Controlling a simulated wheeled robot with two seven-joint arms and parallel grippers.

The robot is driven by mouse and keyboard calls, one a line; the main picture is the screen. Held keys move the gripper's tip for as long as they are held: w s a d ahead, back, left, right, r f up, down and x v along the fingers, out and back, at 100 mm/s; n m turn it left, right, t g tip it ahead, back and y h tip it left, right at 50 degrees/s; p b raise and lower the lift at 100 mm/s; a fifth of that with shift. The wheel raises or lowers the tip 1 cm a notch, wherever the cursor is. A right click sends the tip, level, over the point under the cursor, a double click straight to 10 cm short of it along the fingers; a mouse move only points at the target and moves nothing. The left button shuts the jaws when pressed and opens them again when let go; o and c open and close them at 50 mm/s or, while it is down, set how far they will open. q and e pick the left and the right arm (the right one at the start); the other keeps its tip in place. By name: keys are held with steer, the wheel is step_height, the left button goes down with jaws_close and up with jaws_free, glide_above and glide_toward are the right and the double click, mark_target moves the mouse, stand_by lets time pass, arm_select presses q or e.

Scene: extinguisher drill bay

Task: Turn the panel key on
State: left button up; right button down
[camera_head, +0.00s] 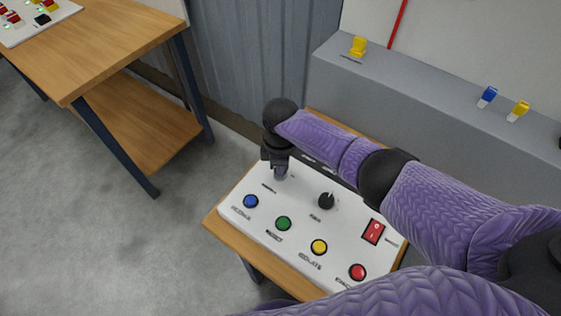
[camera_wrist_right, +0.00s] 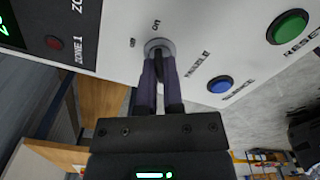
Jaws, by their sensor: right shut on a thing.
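The panel key sits in a round grey key switch (camera_wrist_right: 159,46) on the white control panel (camera_head: 232,207). In the right wrist view, labels that look like "ON" and another word stand beside the switch. My right gripper (camera_head: 280,174) is over the panel's far left corner. In the right wrist view its two dark fingers (camera_wrist_right: 160,62) are shut on the key at the switch. The fingers hide the key, so its turn angle cannot be made out. My left gripper is not in view.
The panel carries a blue button (camera_head: 251,201), a green button (camera_head: 283,223), a yellow button (camera_head: 319,247), a red button (camera_head: 357,272), a black knob (camera_head: 326,201) and a red rocker switch (camera_head: 373,231). A wooden table (camera_head: 110,45) stands at left. A grey ledge (camera_head: 430,92) lies behind.

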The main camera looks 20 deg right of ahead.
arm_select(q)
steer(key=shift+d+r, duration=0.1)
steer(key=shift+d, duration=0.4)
arm_select(e)
steer(key=c, duration=0.8)
jaws_free()
steer(key=shift+o, duration=0.2)
steer(key=shift+r, duration=0.3)
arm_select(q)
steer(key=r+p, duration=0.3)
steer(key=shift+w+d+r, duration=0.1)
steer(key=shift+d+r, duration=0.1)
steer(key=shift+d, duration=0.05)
arm_select(e)
step_height(320, 180, up, 9)
steer(key=shift+r, duration=0.2)
arm_select(q)
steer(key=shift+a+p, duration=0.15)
steer(key=shift+p, duration=0.15)
